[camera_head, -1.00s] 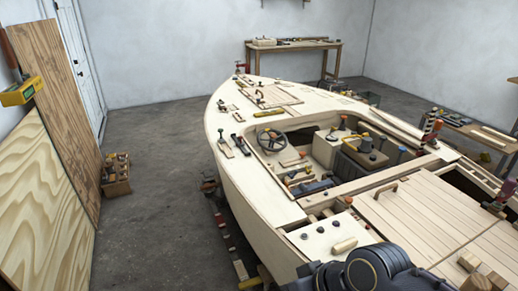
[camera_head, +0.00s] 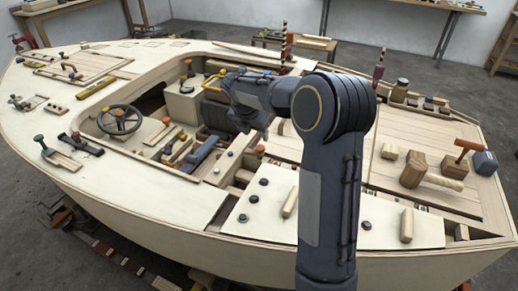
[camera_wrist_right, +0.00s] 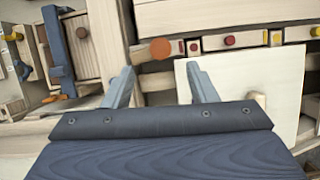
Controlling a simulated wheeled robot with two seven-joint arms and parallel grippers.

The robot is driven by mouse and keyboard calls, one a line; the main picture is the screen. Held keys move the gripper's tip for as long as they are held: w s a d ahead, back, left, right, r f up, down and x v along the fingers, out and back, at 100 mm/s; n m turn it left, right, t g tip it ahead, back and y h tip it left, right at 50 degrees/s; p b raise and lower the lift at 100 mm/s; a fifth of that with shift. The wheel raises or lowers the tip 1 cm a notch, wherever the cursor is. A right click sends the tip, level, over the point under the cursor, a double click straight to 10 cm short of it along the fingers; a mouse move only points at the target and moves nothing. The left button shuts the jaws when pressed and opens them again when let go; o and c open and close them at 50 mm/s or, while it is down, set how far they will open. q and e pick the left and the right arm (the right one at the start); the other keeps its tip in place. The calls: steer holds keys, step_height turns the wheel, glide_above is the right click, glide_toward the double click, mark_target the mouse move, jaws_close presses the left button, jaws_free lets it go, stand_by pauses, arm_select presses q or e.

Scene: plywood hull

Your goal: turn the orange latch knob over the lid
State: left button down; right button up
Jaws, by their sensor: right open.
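An orange round knob (camera_wrist_right: 160,48) shows in the right wrist view, just beyond and between my right gripper's fingertips (camera_wrist_right: 160,76). The two fingers are apart with nothing between them, and no contact with the knob shows. A pale panel (camera_wrist_right: 240,75), possibly the lid, lies to the right of the knob. In the head view an orange knob (camera_head: 260,149), likely the same one, stands near the cockpit's edge. My right gripper (camera_head: 245,118) hangs over the cockpit close to it, its fingers partly hidden by the wrist. My left gripper is out of view.
A steering wheel (camera_head: 119,120) and a blue block (camera_head: 201,153) sit left of the gripper. A pale panel with dark knobs (camera_head: 252,208) lies in front. A mallet (camera_head: 427,176) and blocks rest on the planked deck at right. A row of small coloured knobs (camera_wrist_right: 232,40) lies beyond the fingers.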

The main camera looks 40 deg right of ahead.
mark_target(260, 147)
steer(key=x, duration=0.7)
steer(key=shift+f, duration=0.25)
